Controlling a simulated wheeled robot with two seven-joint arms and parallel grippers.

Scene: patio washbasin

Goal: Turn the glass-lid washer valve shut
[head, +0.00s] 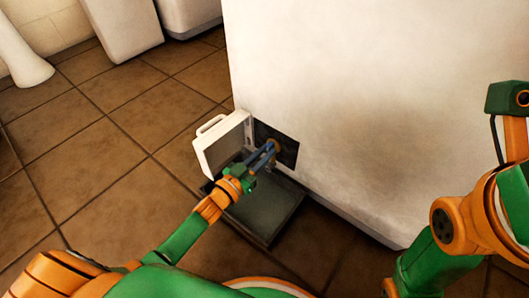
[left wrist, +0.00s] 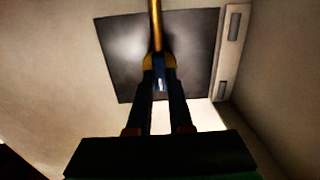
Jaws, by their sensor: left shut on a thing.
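A brass-coloured valve (head: 274,145) sticks out from a dark square plate (head: 290,149) low on the white washer body (head: 380,110). My left gripper (head: 268,151) is at the valve with its fingers shut on it. In the left wrist view the fingers (left wrist: 159,66) meet around the brass piece (left wrist: 156,25) in front of the dark plate (left wrist: 200,55). The fingers hide part of the valve, and its exact turn cannot be told. My right arm shows at the right edge of the head view, but its gripper is not visible.
A white flap with a handle (head: 218,148) stands open just left of the plate. A dark, tray-like panel (head: 268,212) lies below my left gripper. The tiled floor (head: 95,165) is clear to the left. White fixtures (head: 122,30) stand at the back.

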